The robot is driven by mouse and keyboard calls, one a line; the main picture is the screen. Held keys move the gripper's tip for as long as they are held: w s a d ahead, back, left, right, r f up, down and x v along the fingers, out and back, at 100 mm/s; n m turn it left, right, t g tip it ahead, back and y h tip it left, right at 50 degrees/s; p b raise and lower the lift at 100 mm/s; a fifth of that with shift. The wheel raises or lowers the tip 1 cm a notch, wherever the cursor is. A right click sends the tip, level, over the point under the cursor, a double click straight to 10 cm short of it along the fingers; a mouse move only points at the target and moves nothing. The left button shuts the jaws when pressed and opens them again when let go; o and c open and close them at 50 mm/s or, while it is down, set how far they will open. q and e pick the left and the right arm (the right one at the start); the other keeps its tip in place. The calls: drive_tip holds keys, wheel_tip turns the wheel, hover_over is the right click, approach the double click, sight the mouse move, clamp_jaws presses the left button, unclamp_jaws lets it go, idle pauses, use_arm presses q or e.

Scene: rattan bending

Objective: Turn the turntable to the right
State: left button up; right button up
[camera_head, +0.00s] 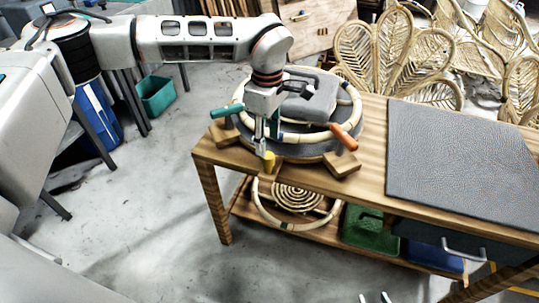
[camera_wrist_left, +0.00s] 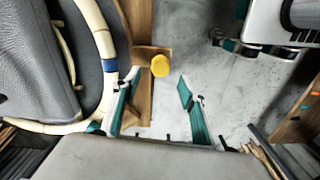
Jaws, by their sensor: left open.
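The turntable (camera_head: 310,151) is a round grey disc on the wooden workbench, with a rattan ring and a grey block on it. A teal handle (camera_head: 227,110) sticks out at its left, an orange handle (camera_head: 344,137) at its right, and a yellow handle (camera_head: 269,160) at its front. My left gripper (camera_head: 262,150) points down at the front edge, beside the yellow handle. In the left wrist view the fingers (camera_wrist_left: 158,105) are spread, and the yellow handle's round end (camera_wrist_left: 160,66) shows beyond the gap between them. My right gripper (camera_head: 375,298) shows only separated fingertips at the bottom edge.
A dark mat (camera_head: 460,155) covers the bench's right part. The shelf below holds a rattan coil (camera_head: 297,198), a green bin (camera_head: 362,228) and a blue bin (camera_head: 432,256). Rattan chairs (camera_head: 395,50) stand behind. The floor in front of the bench is clear.

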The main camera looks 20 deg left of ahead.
sight(268, 155)
use_arm(q)
wheel_tip(268, 155, down, 7)
drive_tip(key=shift+r, duration=0.1)
idle(0.3)
clamp_jaws()
